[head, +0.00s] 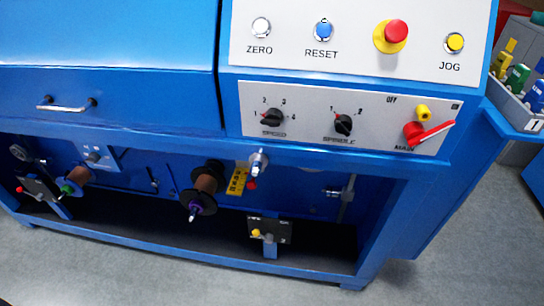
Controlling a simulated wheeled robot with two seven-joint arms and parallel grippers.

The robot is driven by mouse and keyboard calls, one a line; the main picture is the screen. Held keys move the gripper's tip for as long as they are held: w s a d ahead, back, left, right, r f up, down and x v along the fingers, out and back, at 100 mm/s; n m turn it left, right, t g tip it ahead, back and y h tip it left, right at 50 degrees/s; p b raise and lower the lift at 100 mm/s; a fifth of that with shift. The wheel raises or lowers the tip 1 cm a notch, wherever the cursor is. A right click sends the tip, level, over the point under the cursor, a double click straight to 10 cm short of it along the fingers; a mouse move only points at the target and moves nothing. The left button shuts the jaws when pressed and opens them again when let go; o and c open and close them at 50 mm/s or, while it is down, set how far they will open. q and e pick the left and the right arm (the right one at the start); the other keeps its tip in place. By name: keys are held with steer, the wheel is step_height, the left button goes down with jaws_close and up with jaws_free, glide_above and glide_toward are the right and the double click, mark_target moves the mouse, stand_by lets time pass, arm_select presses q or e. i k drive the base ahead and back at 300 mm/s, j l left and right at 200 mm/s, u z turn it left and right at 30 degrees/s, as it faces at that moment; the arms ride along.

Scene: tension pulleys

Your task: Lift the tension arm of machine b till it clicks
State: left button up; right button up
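A blue machine (130,90) fills most of the head view; no letter b is readable on it. In its lower bay are a brown spool on a purple-tipped shaft (206,180) and a second brown spool with a green tip (76,180). A small metal fitting (258,162) with a red piece below it sits beside a yellow scale (238,178). A metal rod fitting (342,192) is farther right. I cannot tell which part is the tension arm, or its position. Neither of my grippers is in view.
The upper panel (290,40) has ZERO, RESET and JOG buttons and a red stop knob (392,35). Below are two dials and a red main switch (428,132). Small black boxes (270,230) stand in the bay. A bin of coloured parts (515,100) is at right. Grey floor lies in front.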

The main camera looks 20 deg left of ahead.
mark_target(45, 161)
steer(key=u, duration=2.5)
steer(key=i+j+u, duration=0.2)
steer(key=i, duration=0.2)
steer(key=i+j+u, duration=0.1)
steer(key=i+u, duration=0.15)
steer(key=i, duration=0.15)
steer(key=i+j+u, duration=0.1)
steer(key=i+u, duration=0.15)
steer(key=i, duration=1.6)
steer(key=i+j+z, duration=0.1)
steer(key=i+z, duration=0.35)
steer(key=i+j+z, duration=0.2)
steer(key=i+z, duration=0.15)
steer(key=z, duration=0.15)
steer(key=i+j+z, duration=0.65)
steer(key=z, duration=0.25)
steer(key=i+j+z, duration=0.15)
steer(key=j+z, duration=0.35)
steer(key=j, duration=0.15)
steer(key=j+z, duration=0.45)
steer(key=j, duration=0.15)
steer(key=i+j, duration=0.15)
steer(key=i, duration=0.4)
